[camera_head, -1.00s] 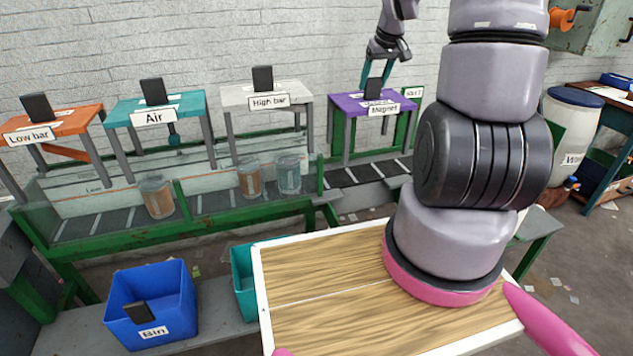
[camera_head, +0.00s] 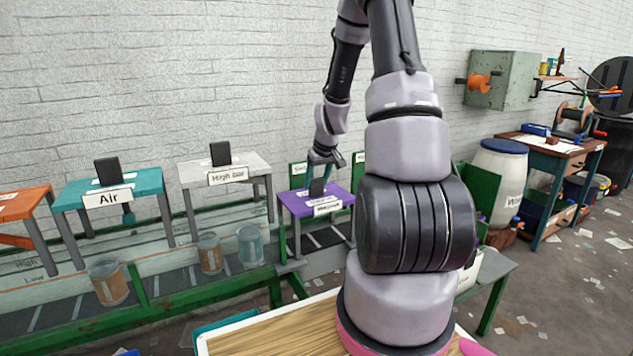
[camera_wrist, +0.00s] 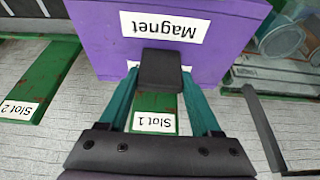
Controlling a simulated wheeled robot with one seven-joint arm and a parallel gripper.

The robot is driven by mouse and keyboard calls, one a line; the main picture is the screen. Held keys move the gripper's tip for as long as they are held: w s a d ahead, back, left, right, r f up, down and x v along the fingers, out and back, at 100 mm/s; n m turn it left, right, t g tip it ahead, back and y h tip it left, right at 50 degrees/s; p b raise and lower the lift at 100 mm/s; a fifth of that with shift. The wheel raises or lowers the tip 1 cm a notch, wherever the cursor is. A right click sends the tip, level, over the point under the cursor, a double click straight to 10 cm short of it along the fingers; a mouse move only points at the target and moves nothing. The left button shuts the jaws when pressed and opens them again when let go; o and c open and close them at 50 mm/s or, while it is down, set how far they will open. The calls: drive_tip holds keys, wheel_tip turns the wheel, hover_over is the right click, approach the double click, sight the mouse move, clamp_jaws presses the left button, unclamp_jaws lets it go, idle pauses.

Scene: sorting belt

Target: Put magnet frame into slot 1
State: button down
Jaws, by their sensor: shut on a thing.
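The magnet frame (camera_head: 337,194) is a purple-topped stand with grey legs and a "Magnet" label. It stands over the belt's right end, right of the "High bar" frame. My gripper (camera_head: 321,172) reaches it from above and behind, its teal fingers shut on the black block handle (camera_head: 316,188). In the wrist view, my gripper (camera_wrist: 160,78) has a finger on each side of the handle. The green slot 1 marker (camera_wrist: 155,122) shows between the fingers, just beyond the frame's edge. The slot 2 marker (camera_wrist: 18,108) lies left there. Whether the legs touch down is hard to tell.
The high bar frame (camera_head: 252,163) and the air frame (camera_head: 147,181) stand left along the belt. Several cans (camera_head: 209,253) stand on the belt side. A wooden-topped tray (camera_head: 285,335) is in front of me. A white barrel (camera_head: 500,170) stands at right.

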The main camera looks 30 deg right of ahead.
drive_tip(key=shift+f, duration=0.15)
drive_tip(key=shift+c, duration=0.4)
unclamp_jaws()
drive_tip(key=v, duration=1.2)
drive_tip(key=s+a+r+m+t, duration=0.2)
drive_tip(key=s+a+r, duration=0.8)
drive_tip(key=r, duration=0.4)
drive_tip(key=s+a+r+m+y, duration=0.1)
drive_tip(key=s+a+r, duration=0.1)
drive_tip(key=s, duration=0.4)
drive_tip(key=s+a+r+m, duration=0.1)
drive_tip(key=s+a+r, duration=0.2)
drive_tip(key=s, duration=0.3)
drive_tip(key=shift+s+a+r+m+t+y, duration=0.2)
drive_tip(key=shift+s+a+m+t+y, duration=0.1)
drive_tip(key=shift+y, duration=0.1)
